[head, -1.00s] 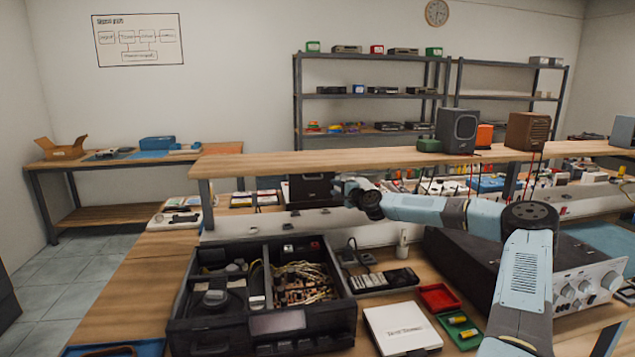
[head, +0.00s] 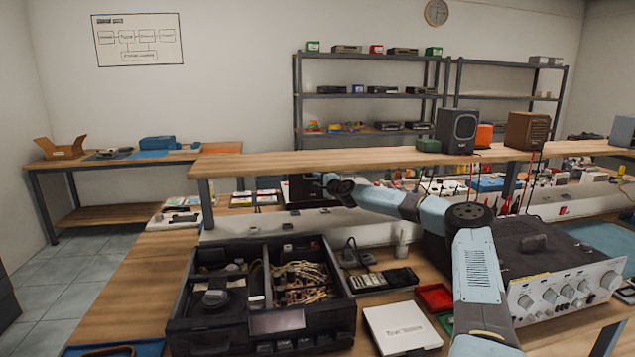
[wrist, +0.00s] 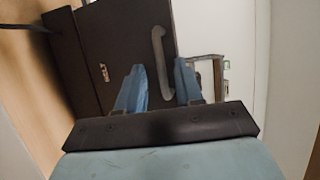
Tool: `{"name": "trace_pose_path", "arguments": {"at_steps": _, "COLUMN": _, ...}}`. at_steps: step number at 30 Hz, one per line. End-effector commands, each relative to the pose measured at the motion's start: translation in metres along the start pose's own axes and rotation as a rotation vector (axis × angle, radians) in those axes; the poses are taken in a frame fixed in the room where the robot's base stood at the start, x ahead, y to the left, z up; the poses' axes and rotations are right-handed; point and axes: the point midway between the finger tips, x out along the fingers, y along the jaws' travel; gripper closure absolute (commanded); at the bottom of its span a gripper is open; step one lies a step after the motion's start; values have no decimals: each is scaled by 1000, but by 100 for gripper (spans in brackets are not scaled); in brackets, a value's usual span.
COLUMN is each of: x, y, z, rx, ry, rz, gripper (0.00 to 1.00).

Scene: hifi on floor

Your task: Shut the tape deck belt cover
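The black tape deck (head: 262,322) sits on the bench at front left, with its reels and wiring exposed from above. In the wrist view a dark panel (wrist: 112,50) bears lettering that looks like "BELT" and a grey curved handle (wrist: 158,52); I take it as the belt cover. In the head view a dark upright panel (head: 298,190) behind the deck seems to be the same cover, partly hidden by my arm. My gripper (wrist: 160,72) is open, its blue fingers either side of the handle's near end in the picture. Contact cannot be told. It also shows in the head view (head: 322,180).
A raised wooden shelf (head: 330,160) runs just above my gripper. A large amplifier (head: 540,270) stands right of my arm. A white box (head: 400,328), a red tray (head: 435,297) and a black case (head: 385,279) lie right of the deck.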

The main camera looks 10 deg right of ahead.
Motion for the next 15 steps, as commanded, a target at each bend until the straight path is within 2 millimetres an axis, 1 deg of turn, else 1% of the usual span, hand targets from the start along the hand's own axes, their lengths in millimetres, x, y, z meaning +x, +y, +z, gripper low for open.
{"name": "trace_pose_path", "arguments": {"at_steps": 8, "x": 1, "y": 0, "z": 0, "rx": 0, "ry": 0, "rz": 0, "gripper": 65}}
{"name": "trace_pose_path", "arguments": {"at_steps": 15, "x": 0, "y": 0, "z": -1, "rx": 0, "ry": 0, "rz": 0, "gripper": 88}}
